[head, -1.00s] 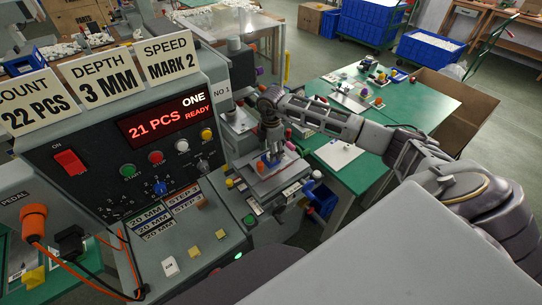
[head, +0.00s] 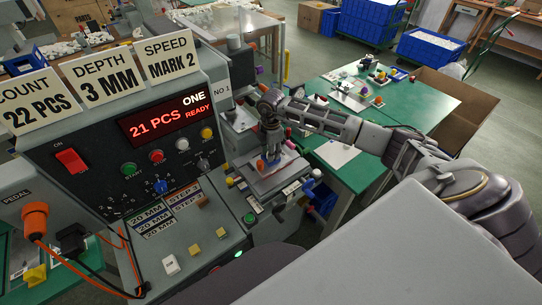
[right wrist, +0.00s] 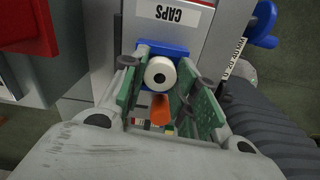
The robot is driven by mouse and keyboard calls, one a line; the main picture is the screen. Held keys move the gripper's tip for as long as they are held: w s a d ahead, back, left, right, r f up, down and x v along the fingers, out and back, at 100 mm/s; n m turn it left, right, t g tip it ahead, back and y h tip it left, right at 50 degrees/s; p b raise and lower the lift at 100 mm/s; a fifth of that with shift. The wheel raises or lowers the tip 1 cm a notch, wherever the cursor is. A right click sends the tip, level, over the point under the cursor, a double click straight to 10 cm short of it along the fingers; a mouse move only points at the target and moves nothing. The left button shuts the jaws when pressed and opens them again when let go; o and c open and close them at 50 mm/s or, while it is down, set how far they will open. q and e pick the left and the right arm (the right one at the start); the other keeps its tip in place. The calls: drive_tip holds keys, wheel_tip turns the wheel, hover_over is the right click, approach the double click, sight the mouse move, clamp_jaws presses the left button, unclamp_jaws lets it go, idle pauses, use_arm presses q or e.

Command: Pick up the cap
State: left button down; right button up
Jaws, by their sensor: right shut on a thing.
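My right gripper (head: 271,152) points down over a grey plate (head: 272,186) on the front of the pad printer. In the right wrist view, its two green-padded fingers (right wrist: 158,72) stand on either side of a small white round cap (right wrist: 160,73) with a dark centre. They are shut on it. The cap is in front of a blue block (right wrist: 176,47); whether it still touches the block I cannot tell. An orange peg-like piece (right wrist: 160,108) shows below the cap, between the fingers. In the head view the fingers hide the cap. My left gripper is not in view.
The printer's control panel (head: 160,150) stands close on the left. A green table (head: 420,105) with small parts stands behind and to the right. A blue handle (right wrist: 262,25) is near the right side.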

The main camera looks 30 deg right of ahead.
drive_tip(key=shift+c, duration=0.4)
drive_tip(key=shift+w+r, duration=0.15)
drive_tip(key=shift+r, duration=0.35)
wheel_tip(320, 180, up, 9)
drive_tip(key=b, duration=0.1)
